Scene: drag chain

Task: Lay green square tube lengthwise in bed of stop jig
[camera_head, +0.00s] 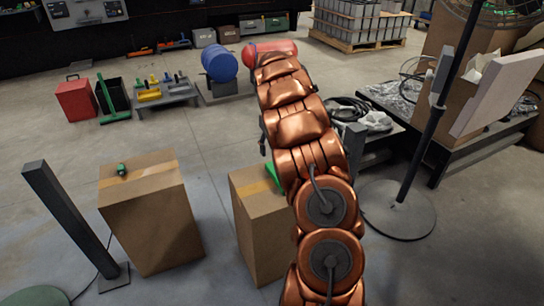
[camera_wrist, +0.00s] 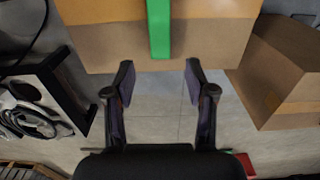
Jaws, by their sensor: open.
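A green square tube (camera_wrist: 158,28) lies across the top of a cardboard box (camera_wrist: 95,48) in the wrist view. In the head view only a bit of green (camera_head: 272,177) shows on that box (camera_head: 257,225); my copper arm hides the rest. My gripper (camera_wrist: 160,68) is open and empty, its fingertips on either side of the line of the tube and just short of its end. I cannot pick out the stop jig in either view.
Another cardboard box (camera_head: 152,220) stands to the left with a small dark green object (camera_head: 122,169) on top. A dark post (camera_head: 70,215) stands left of it, and a stand with a round base (camera_head: 398,210) is on the right. Open floor lies behind the boxes.

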